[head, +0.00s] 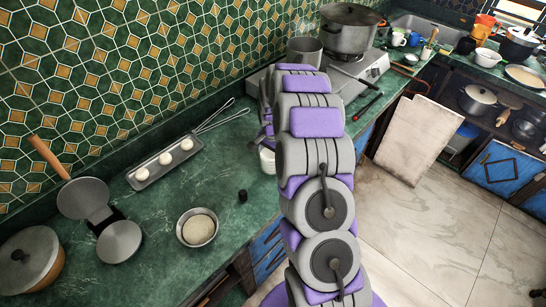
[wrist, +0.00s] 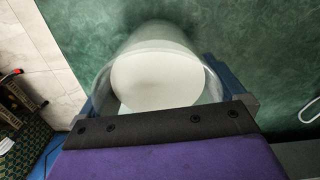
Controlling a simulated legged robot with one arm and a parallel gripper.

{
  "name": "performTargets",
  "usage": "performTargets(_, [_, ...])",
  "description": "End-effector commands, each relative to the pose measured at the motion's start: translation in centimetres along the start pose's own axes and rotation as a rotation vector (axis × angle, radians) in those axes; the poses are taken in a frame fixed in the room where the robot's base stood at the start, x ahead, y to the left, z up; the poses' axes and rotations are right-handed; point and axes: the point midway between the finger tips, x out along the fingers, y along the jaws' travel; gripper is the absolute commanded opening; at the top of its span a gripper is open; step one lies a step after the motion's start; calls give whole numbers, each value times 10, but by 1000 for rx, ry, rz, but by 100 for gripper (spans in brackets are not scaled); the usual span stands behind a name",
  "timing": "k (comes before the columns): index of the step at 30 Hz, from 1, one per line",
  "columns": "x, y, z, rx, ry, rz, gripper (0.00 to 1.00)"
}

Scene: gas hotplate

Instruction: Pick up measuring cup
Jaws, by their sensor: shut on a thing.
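The measuring cup (wrist: 157,78) fills the middle of the wrist view. It looks clear-walled with a white round area inside; whether that is its contents or its base I cannot tell. My gripper (wrist: 152,97) is shut on it, with a finger at each side. In the head view a small part of the white cup (head: 267,160) shows at the left side of my arm, over or on the green counter. Most of my gripper is hidden behind my arm there. I cannot tell whether the cup touches the counter.
On the green counter (head: 165,220) are a bowl of dough (head: 197,228), a small dark cap (head: 242,195), a tray with white balls (head: 163,164) and an open round press (head: 118,241). A large pot (head: 348,27) stands on the hotplate (head: 372,66) behind.

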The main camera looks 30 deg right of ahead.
Motion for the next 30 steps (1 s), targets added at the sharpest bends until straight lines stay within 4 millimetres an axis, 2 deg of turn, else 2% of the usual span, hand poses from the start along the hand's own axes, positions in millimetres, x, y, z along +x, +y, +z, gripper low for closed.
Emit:
performTargets(6, [-28, 1, -1, 1, 2, -4, 50])
performTargets(11, [-28, 20, 6, 1, 2, -3, 50])
performTargets(17, [-32, 53, 19, 1, 4, -2, 50])
performTargets(24, [-36, 102, 36, 2, 1, -1, 50])
performTargets(30, [-38, 131, 47, 2, 3, -2, 50])
